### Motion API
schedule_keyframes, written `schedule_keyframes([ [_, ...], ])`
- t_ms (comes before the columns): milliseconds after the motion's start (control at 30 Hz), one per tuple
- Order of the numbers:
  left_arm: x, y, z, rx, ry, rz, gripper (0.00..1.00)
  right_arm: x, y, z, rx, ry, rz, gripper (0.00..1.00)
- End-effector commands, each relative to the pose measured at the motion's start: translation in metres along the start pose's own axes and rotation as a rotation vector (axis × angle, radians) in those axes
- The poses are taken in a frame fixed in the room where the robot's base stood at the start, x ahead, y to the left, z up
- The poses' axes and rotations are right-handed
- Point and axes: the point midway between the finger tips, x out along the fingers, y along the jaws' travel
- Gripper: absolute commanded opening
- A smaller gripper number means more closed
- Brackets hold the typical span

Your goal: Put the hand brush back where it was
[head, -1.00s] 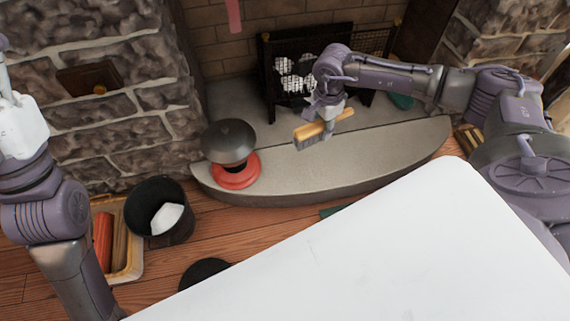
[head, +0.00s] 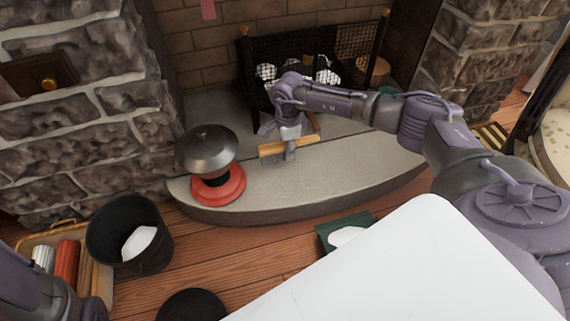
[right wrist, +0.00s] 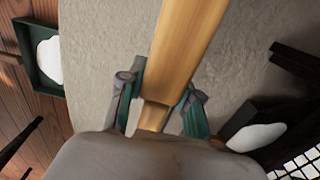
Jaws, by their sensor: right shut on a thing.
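The hand brush (head: 270,153) has a light wooden body and grey bristles. My right gripper (head: 290,152) is shut on it and holds it over the grey stone hearth, close to the hearth's surface. I cannot tell whether the brush touches the stone. In the right wrist view the brush's wooden body (right wrist: 190,40) runs upward between the two green-padded fingers. The fingers and palm hide part of it. My left gripper is out of view; only part of my left arm shows at the lower left.
A dark domed pot (head: 206,150) on a red base (head: 218,188) stands left of the brush. A black fire grate (head: 320,62) stands behind. A black bucket (head: 130,235), a wooden tray (head: 40,238) and a green box (head: 326,233) are on the floor. The hearth's right part (head: 375,165) is clear.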

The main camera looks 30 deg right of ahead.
Motion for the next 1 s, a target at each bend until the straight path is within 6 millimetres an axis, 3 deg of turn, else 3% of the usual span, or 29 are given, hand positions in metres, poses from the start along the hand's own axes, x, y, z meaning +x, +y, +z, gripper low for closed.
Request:
schedule_keyframes([
  [167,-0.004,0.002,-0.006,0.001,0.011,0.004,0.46,0.008,-0.005,0.006,0.000,0.001,0.001,0.05],
  [433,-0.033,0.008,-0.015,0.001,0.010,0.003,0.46,0.044,-0.005,0.006,0.000,0.001,0.000,0.05],
  [867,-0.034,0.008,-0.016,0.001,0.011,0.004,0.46,0.048,-0.005,0.006,0.000,0.001,0.000,0.05],
  [900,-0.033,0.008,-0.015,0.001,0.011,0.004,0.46,0.047,-0.005,0.006,0.000,0.001,0.000,0.38],
  [1000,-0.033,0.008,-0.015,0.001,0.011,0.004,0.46,0.047,-0.005,0.006,-0.001,0.001,0.000,0.55],
])
